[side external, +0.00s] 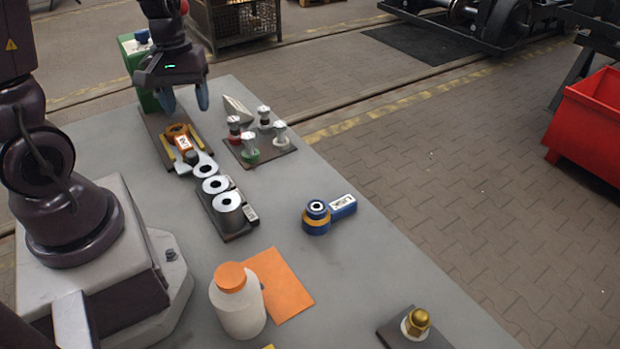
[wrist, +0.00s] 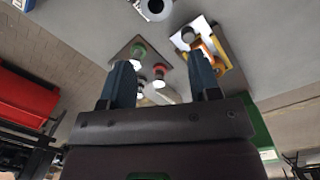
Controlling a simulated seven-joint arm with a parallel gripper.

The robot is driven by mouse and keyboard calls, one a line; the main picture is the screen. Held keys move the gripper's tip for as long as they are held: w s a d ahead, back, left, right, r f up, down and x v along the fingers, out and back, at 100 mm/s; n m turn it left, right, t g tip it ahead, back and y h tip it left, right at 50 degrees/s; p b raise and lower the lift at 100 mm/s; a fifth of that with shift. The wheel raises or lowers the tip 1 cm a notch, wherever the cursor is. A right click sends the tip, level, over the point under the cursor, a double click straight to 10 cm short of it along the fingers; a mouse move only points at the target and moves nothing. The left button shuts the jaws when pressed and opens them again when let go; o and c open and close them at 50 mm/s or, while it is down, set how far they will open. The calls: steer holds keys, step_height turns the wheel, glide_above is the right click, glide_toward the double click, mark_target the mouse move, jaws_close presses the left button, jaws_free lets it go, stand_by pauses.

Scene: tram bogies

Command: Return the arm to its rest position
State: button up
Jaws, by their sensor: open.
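My gripper (side external: 184,99) is open and empty above the far end of the grey table (side external: 370,285). In the side view its two blue-grey fingers point down, apart from the things below. In the wrist view my gripper (wrist: 160,85) shows its two fingers spread with nothing between them. Below it in the side view lies a dark board (side external: 157,123) with an orange and yellow part (side external: 178,135) and a white label. The stand with several small knobbed pieces (side external: 258,150) is just right of the gripper.
A blue and orange tool (side external: 317,215), a white bottle with orange lid (side external: 237,300), an orange sheet (side external: 280,285) and a brass dome nut (side external: 417,321) are nearer. A green box (side external: 135,60) stands behind the gripper.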

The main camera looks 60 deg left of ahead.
steer(key=s+d+r+m+t, duration=0.2)
steer(key=d+r+m+t, duration=0.3)
steer(key=d+r+m, duration=0.6)
steer(key=d+r, duration=0.4)
steer(key=d, duration=0.1)
steer(key=shift+s+d+m+t+y, duration=0.3)
steer(key=shift+s+m+y, duration=0.1)
